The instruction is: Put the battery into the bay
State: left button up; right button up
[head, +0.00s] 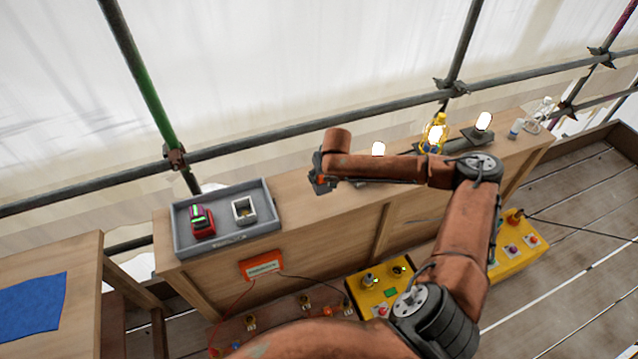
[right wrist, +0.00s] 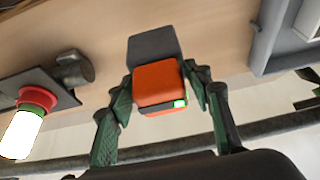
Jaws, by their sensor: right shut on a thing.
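In the right wrist view, my right gripper (right wrist: 160,95) is shut on a battery (right wrist: 158,84), an orange block with a dark grey part and a small green light. In the head view this gripper (head: 322,184) is above the wooden counter, right of a grey tray (head: 222,239) and apart from it. The tray holds a white-rimmed box with a dark hollow (head: 244,210), which looks like the bay, and a red device with green on it (head: 203,222). The tray's edge also shows in the right wrist view (right wrist: 268,35). My left gripper is out of view.
Lit lamps (head: 378,149) and a yellow lantern (head: 435,133) stand along the counter (head: 300,240) to the right. Scaffold pipes (head: 300,135) run behind it. An orange box (head: 262,266) with wires is on the counter's front. Yellow control boxes (head: 365,285) stand below.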

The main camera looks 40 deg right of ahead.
jog(key=shift+w+f, duration=0.75)
jog(key=f, duration=0.3)
jog(key=shift+w+f+b, duration=0.25)
jog(key=shift+f+b, duration=0.05)
jog(key=shift+f, duration=0.05)
jog(key=shift+r, duration=0.1)
jog(key=o, duration=1.4)
jog(key=shift+s, duration=0.1)
jog(key=shift+c, duration=0.2)
